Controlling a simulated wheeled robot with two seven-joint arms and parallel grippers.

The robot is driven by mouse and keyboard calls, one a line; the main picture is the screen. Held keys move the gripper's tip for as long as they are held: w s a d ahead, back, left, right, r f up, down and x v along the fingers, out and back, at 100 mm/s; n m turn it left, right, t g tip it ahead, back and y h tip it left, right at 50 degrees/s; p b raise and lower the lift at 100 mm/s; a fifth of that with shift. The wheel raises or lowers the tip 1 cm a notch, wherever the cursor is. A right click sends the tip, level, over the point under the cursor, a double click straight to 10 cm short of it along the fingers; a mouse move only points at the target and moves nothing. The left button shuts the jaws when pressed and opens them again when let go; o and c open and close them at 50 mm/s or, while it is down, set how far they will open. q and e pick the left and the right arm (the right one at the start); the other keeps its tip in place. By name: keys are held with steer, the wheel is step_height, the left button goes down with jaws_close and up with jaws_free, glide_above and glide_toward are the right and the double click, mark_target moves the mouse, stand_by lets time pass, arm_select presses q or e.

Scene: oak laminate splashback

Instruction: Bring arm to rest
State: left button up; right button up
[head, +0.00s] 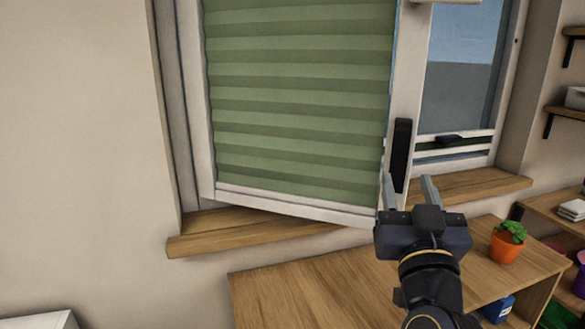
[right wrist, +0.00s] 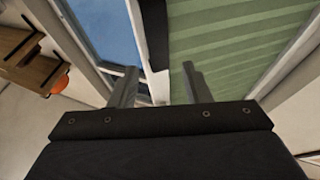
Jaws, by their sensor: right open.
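My right gripper (head: 408,190) is open and empty, raised in front of the window. Its two grey fingers point up, near the lower end of the dark window handle (head: 402,155). In the right wrist view the fingers (right wrist: 158,85) are spread apart, with the dark handle (right wrist: 154,35) beyond the gap between them. I cannot tell whether a finger touches the handle or the frame. The window sash (head: 300,206) with a green pleated blind (head: 300,100) stands ajar, swung out over the sill. My left gripper is not in view.
A wooden sill (head: 250,232) runs under the window. Below it is a wooden tabletop (head: 320,285) with an orange plant pot (head: 507,247) at the right. Wall shelves (head: 565,110) are at the far right. The wall at the left is clear.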

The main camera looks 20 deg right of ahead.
steer(key=shift+f, duration=0.1)
steer(key=a+f+n+g+y, duration=0.25)
steer(key=a+f+y, duration=0.2)
steer(key=f, duration=0.45)
steer(key=a+f+n+g+y, duration=0.1)
steer(key=a+f+g+y, duration=0.25)
steer(key=f+y, duration=0.35)
steer(key=s+a+f+g+y, duration=0.2)
steer(key=s+a+f+g, duration=0.1)
steer(key=s+f+g, duration=0.8)
step_height(320, 180, up, 11)
steer(key=t+p, duration=0.2)
steer(key=p, duration=1.2)
steer(key=shift+s+r, duration=0.15)
